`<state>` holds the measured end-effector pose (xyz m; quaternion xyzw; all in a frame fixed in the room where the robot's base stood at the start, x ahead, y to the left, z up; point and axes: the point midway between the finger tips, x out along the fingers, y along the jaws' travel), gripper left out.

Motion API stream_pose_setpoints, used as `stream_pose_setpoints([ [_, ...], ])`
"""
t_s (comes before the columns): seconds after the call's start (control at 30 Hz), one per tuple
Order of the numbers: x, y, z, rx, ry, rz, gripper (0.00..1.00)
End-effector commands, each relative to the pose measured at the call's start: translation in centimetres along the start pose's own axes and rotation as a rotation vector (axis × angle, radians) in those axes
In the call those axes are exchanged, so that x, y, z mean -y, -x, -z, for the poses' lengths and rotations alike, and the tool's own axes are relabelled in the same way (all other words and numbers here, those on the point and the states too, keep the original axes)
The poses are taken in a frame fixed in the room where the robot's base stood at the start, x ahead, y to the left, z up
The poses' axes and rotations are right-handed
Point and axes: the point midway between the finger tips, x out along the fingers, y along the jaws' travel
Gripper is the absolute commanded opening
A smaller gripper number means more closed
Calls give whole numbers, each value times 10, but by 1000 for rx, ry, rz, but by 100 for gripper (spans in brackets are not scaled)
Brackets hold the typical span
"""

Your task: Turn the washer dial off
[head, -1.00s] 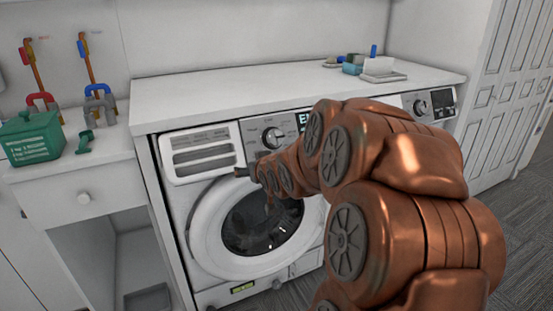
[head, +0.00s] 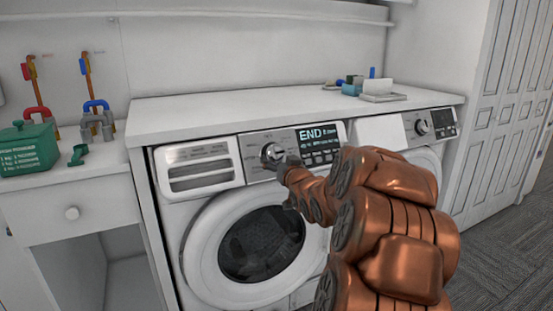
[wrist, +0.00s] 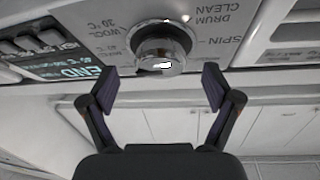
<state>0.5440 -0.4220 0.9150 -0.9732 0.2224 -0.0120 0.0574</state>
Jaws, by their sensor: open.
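The washer dial (head: 271,152) is a round silver knob on the control panel of the left machine, beside a lit display (head: 319,140) reading END. In the wrist view, which is upside down, the dial (wrist: 161,45) sits just beyond the fingertips, centred between them, with printed labels around it. My gripper (wrist: 157,82) is open and empty, its two dark fingers spread on either side of the dial's line. A gap shows between the fingers and the dial. In the head view my gripper (head: 284,163) is at the dial's lower right, partly hidden by my arm.
The washer's round door (head: 262,244) is shut below the panel. A white countertop (head: 230,105) overhangs the machines. A second machine (head: 374,130) stands to the right. A green box (head: 28,150) sits on the left counter.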

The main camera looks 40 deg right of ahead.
Motion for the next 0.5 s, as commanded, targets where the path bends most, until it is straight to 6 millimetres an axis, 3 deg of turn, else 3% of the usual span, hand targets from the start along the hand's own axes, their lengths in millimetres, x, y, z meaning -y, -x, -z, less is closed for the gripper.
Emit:
stream_pose_setpoints([
  [0.2,0,-21,1,-3,0,0,88],
  [0.5,0,-29,1,-2,-1,0,88],
])
